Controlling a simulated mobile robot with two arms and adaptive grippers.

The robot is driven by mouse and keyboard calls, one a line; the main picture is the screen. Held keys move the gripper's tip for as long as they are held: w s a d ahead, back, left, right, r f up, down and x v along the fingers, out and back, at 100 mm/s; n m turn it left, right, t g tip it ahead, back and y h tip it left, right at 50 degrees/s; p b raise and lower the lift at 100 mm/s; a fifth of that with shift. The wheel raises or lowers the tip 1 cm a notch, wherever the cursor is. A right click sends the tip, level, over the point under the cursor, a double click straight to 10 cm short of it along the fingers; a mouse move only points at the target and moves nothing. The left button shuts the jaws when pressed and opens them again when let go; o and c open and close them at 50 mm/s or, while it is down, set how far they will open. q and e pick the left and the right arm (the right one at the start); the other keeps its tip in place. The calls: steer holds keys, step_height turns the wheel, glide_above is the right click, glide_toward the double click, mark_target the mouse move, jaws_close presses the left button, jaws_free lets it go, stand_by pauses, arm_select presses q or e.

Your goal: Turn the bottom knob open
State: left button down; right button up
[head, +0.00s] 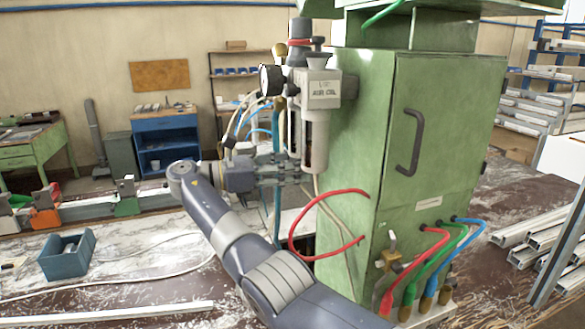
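The air unit (321,88) with its "AIR OIL" label is mounted on the left side of the green cabinet (441,120). It has a round gauge (266,80) on its left, a dark grey knob (299,29) with a red ring on top, and a grey bowl (314,140) below. One arm of mine comes up from the bottom, right of centre, so I take it as the right. Its gripper (291,169) points right, beside the bowl's lower part. I cannot tell whether it touches or grips anything. No bottom knob shows clearly; it may be hidden there. My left gripper is not in view.
Red hose loops (295,232) hang beside the arm. A brass valve (391,251) and red, green and blue hoses are at the cabinet's foot. A blue bin (68,261) stands on the bench at left. Metal profiles (540,240) lie at right.

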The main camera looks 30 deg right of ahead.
steer(key=shift+s+n+t, duration=0.1)
steer(key=shift+n+t, duration=0.2)
steer(key=shift+t, duration=0.2)
steer(key=shift+s+n+t, duration=0.1)
steer(key=shift+n+t, duration=0.5)
steer(key=shift+t, duration=0.3)
steer(key=s+a+f+n+t+y+b, duration=0.15)
steer(key=s+a+n+t+b, duration=0.35)
steer(key=a+n+t, duration=0.55)
step_height(320, 180, down, 29)
steer(key=s+m+y, duration=0.2)
steer(key=m+y, duration=0.6)
steer(key=m, duration=0.1)
steer(key=shift+s+a+r, duration=0.15)
steer(key=shift+s+a, duration=0.1)
steer(key=shift+a, duration=0.1)
